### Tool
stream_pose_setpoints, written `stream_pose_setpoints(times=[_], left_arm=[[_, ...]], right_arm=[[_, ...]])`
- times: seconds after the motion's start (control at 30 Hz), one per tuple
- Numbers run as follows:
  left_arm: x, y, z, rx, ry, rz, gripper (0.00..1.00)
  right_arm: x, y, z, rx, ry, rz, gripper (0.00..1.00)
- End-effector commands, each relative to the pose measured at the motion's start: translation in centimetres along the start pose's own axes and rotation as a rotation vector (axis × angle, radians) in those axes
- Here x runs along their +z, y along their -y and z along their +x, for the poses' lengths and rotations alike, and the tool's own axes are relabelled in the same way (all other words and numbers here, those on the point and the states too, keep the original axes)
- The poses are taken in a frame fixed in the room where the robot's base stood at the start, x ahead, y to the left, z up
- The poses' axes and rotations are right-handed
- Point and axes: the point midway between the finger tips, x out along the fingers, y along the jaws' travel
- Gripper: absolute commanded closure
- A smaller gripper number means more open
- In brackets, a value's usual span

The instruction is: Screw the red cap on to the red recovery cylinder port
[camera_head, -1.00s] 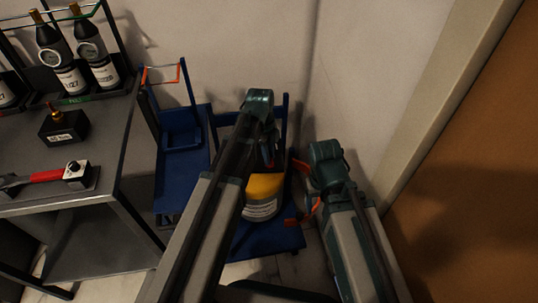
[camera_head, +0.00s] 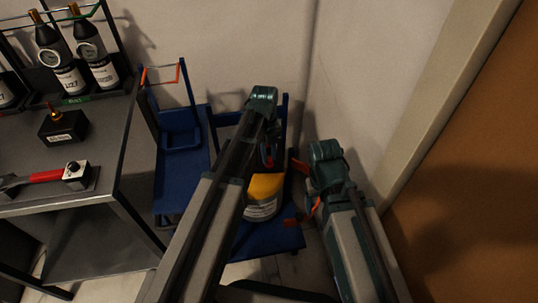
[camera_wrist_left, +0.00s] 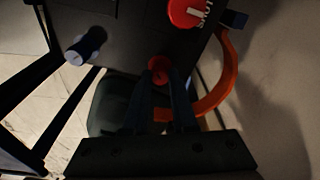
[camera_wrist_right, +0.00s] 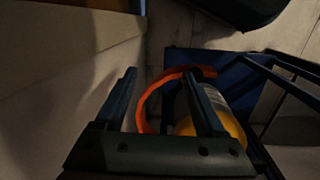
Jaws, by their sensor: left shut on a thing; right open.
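My left gripper (camera_wrist_left: 160,82) is shut on a small red round piece (camera_wrist_left: 158,68), which looks like the red cap, against a dark face in the left wrist view. Whether it sits on a port is hidden. A larger red round knob (camera_wrist_left: 187,12) with white lettering is just above it. The recovery cylinder, with a yellow shoulder (camera_head: 265,186) and white label, stands on the blue cart below my left wrist in the head view. My right gripper (camera_wrist_right: 160,85) is open and empty, with the cylinder (camera_wrist_right: 232,124) beyond its right finger.
An orange hose (camera_wrist_left: 226,85) curves beside the left gripper; an orange loop (camera_wrist_right: 143,108) shows beyond the right fingers. The blue cart (camera_head: 275,242) stands near the wall. A grey bench (camera_head: 105,150) holds bottles (camera_head: 60,66) and a red-handled tool (camera_head: 47,176) on the left.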

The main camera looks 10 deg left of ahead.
Motion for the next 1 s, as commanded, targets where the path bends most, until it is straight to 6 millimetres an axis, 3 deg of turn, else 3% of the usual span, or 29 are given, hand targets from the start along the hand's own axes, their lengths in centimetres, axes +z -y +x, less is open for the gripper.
stream_pose_setpoints(times=[0.3,0.7,0.97,1.0], left_arm=[[-0.04,-0.36,0.02,0.01,0.0,0.016,1.0],[0.09,-0.33,0.0,0.061,0.001,0.43,1.0],[0.13,-0.33,-0.01,0.063,0.002,0.457,1.0],[0.13,-0.33,-0.01,0.063,0.002,0.457,0.73]], right_arm=[[0.0,0.0,0.02,0.0,0.0,0.0,0.28],[0.0,0.0,0.01,0.0,0.0,0.0,0.28],[0.0,0.0,0.0,0.0,0.0,0.0,0.28],[0.0,0.0,0.0,0.0,0.0,0.0,0.28]])
